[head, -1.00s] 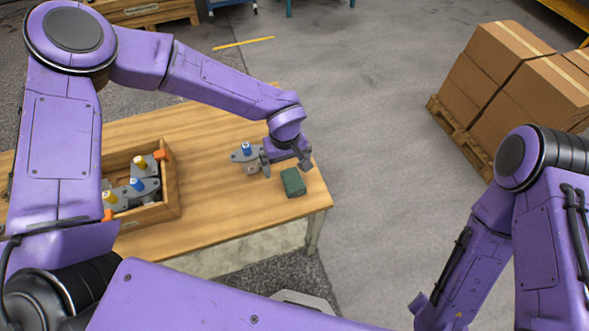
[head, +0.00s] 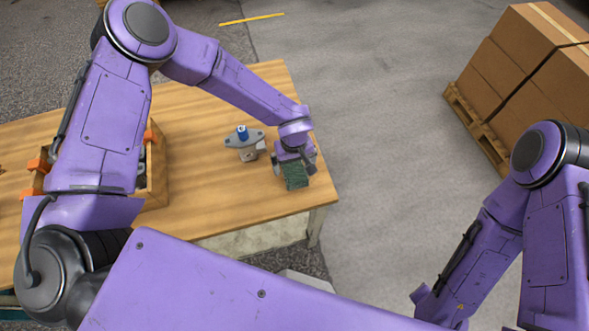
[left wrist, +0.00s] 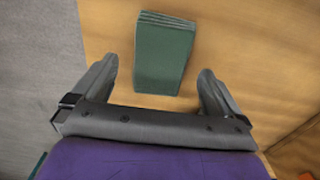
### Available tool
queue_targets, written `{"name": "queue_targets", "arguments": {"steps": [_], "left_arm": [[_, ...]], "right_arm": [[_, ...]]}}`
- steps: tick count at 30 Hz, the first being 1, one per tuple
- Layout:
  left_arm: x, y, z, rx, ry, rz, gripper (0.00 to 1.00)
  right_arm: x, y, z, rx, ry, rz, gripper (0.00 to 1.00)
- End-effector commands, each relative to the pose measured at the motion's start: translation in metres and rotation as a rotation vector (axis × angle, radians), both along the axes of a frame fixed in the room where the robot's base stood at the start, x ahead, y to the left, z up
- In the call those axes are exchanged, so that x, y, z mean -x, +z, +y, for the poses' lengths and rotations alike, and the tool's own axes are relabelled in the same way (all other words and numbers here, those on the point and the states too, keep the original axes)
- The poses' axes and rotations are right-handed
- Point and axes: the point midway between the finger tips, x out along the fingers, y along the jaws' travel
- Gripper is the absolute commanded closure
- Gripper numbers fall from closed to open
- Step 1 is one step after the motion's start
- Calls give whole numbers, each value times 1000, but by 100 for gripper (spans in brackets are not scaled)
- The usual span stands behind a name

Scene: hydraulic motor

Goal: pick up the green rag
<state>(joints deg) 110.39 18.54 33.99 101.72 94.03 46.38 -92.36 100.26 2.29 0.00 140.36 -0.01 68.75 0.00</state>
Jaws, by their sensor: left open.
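The green rag (head: 295,179) is a folded block lying on the wooden table near its right end. It also shows in the left wrist view (left wrist: 163,55), with its near end between the fingers and most of it beyond the fingertips. My left gripper (head: 296,172) is open and pointed down over the rag, with one finger on each side. In the left wrist view the left gripper (left wrist: 157,68) shows gaps between both fingers and the rag. Its height above the table is hard to tell. My right arm is at the right of the head view, its gripper out of view.
A grey hydraulic motor with a blue cap (head: 243,141) stands on the table (head: 205,190) just left of the rag. A wooden bin (head: 157,177) is farther left, partly behind my left arm. Cardboard boxes (head: 505,60) on a pallet stand on the floor at right.

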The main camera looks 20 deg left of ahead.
Motion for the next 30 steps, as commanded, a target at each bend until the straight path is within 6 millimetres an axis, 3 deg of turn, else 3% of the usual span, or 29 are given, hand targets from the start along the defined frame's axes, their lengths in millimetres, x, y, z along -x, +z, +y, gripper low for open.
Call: {"name": "queue_targets", "arguments": {"steps": [1, 6, 12, 18, 30], "left_arm": [[2, -6, 0, -4, -3, 4, 0], [1, -30, -1, 0, -2, 1, 0], [0, -32, -2, 0, -2, 0, 0], [0, -32, -2, 0, -3, 0, 56], [-1, -22, -2, 0, -1, -1, 56]], "right_arm": [[0, 9, 0, 0, 0, 0, 57], [0, 10, 0, 0, 0, 0, 57], [0, 9, 0, 0, 0, 0, 57], [0, 9, 0, 0, 0, 0, 57], [0, 8, 0, 0, 0, 0, 57]]}}
